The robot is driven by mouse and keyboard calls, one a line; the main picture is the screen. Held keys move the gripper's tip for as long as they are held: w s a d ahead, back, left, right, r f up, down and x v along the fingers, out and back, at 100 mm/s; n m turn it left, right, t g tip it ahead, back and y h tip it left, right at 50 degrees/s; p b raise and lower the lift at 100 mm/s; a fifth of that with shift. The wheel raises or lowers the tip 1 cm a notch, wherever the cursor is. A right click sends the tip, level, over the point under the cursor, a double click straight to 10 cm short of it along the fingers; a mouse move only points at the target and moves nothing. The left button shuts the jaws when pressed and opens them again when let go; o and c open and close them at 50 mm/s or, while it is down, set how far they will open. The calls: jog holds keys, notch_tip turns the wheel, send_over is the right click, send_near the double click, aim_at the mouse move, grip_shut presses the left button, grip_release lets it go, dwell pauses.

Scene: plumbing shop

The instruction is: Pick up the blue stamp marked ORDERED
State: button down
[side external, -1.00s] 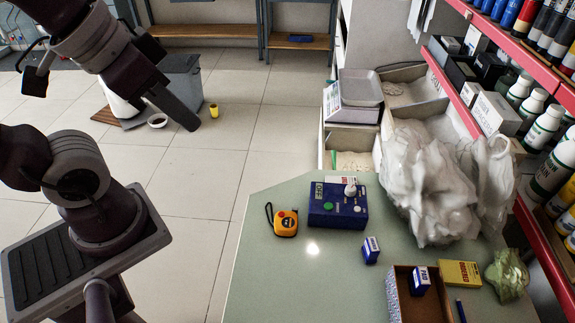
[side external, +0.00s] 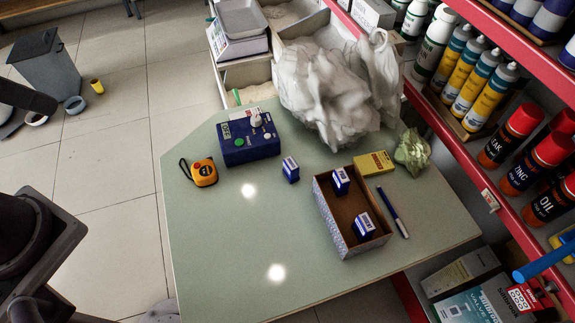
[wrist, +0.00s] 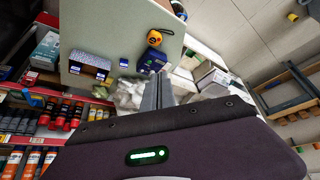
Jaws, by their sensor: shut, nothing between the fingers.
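Three small blue-and-white stamps show in the side view; their markings are too small to read for certain. One stamp (side external: 291,169) stands on the table outside the box and also shows in the wrist view (wrist: 123,62). Another stamp (side external: 341,180) is at the far end of the open box (side external: 345,247), and the third stamp (side external: 363,226) is nearer its front. My gripper (wrist: 158,76) is shut and empty in the wrist view, apart from the stamps. In the side view only a dark piece of my arm shows at the left edge.
On the green table (side external: 220,270) are an orange tape measure (side external: 204,172), a blue device (side external: 248,140), a yellow pack (side external: 373,163), a pen (side external: 393,211) and a crumpled green bag (side external: 412,150). White plastic bags (side external: 325,90) crowd the back. A red-edged shelf (side external: 480,180) borders the right. The front is clear.

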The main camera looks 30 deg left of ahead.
dwell(0.4)
jog(key=c, duration=1.1)
grip_release()
